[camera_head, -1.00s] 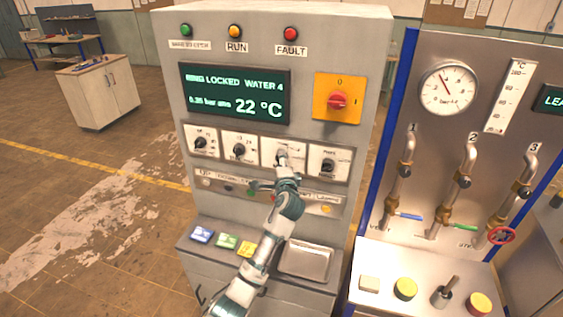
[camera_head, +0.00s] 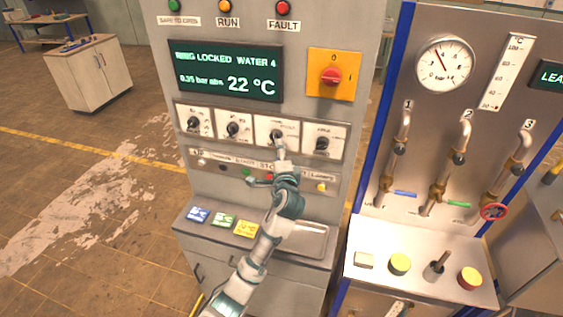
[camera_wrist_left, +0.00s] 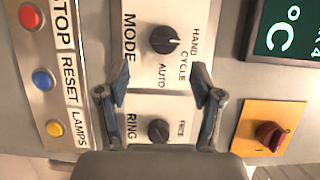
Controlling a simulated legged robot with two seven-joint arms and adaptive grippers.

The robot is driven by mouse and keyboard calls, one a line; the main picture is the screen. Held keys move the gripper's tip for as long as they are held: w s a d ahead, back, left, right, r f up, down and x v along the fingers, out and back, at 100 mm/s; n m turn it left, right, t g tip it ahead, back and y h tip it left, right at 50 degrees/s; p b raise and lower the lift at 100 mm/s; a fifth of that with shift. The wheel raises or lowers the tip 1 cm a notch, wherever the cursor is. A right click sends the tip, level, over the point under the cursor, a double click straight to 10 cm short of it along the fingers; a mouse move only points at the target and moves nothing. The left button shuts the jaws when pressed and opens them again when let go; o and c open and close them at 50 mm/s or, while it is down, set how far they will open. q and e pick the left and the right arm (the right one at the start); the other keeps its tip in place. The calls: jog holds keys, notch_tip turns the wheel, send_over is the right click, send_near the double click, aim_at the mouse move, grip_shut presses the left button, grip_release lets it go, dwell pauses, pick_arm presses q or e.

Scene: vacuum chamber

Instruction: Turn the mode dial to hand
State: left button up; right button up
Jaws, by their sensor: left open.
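The mode dial (camera_head: 276,134) is a black knob on a white plate, third from the left in the row on the grey cabinet. The left wrist view shows it (camera_wrist_left: 164,40) beside MODE, with HAND, CYCLE and AUTO lettered around it. A light mark on the knob faces the lettering; I cannot tell exactly which word it meets. My left gripper (camera_head: 279,152) is just below the dial in the head view. In the left wrist view its blue-tipped fingers (camera_wrist_left: 160,88) are spread wide and empty, between the mode and ring dials. My right gripper is out of view.
The ring dial (camera_head: 322,144) is right of the mode dial. An orange plate with a red switch (camera_head: 331,76) is above it. Stop, reset and lamps buttons sit below the dials; the yellow one (camera_wrist_left: 54,129) shows in the wrist view. A valve panel (camera_head: 440,130) stands to the right.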

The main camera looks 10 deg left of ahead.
pick_arm(q)
jog(key=v, duration=0.5)
jog(key=shift+d+f, duration=0.1)
jog(key=shift+w, duration=0.1)
